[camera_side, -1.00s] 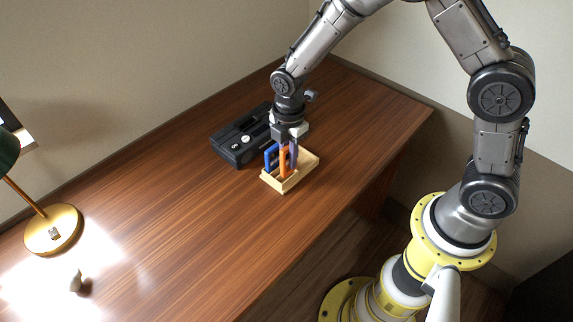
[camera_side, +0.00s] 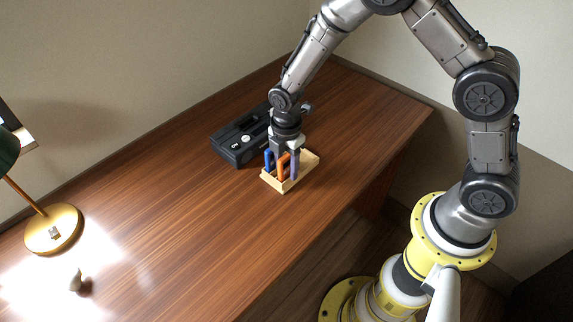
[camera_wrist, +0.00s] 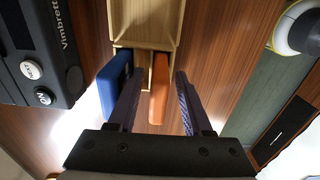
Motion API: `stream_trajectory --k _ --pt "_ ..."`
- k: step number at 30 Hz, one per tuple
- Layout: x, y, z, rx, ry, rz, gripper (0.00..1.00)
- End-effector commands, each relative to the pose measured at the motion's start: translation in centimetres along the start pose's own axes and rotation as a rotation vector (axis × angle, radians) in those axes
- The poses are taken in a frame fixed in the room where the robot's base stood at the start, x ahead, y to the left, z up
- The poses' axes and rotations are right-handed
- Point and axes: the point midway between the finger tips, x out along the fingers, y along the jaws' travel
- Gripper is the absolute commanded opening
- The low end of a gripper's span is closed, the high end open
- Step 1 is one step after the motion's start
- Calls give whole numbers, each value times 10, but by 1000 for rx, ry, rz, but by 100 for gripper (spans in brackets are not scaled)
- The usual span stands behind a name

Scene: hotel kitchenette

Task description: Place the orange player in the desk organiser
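The desk organiser (camera_side: 288,184) is a pale wooden box with dividers on the desk; it also shows in the wrist view (camera_wrist: 143,23). The orange player (camera_side: 283,167) stands upright in a compartment at its near end, and it shows between my fingers in the wrist view (camera_wrist: 159,88). A blue slab (camera_side: 268,160) stands beside it on the left, also in the wrist view (camera_wrist: 114,82). My gripper (camera_wrist: 158,85) is open, its purple-grey fingers on either side of the orange player with gaps visible. The lower edge of the player is hidden by the organiser's wall.
A black device with buttons (camera_side: 238,146) sits close behind and left of the organiser. A brass lamp base (camera_side: 54,230) and a small grey object (camera_side: 76,281) are at the left. The desk (camera_side: 180,215) between is clear.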

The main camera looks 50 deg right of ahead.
Motion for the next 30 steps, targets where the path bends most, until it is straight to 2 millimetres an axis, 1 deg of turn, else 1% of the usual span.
stream_trajectory --k 7,11,14,21,24,27,30 --pt "-1 0 0 0 0 0 49" --pt "-11 1 0 0 1 4 49" --pt "-27 1 0 0 1 6 49" --pt "-77 1 0 0 1 6 49" --pt "-95 1 0 0 1 6 49" --pt "-109 1 0 0 1 3 49" --pt "-118 0 0 0 0 2 49"
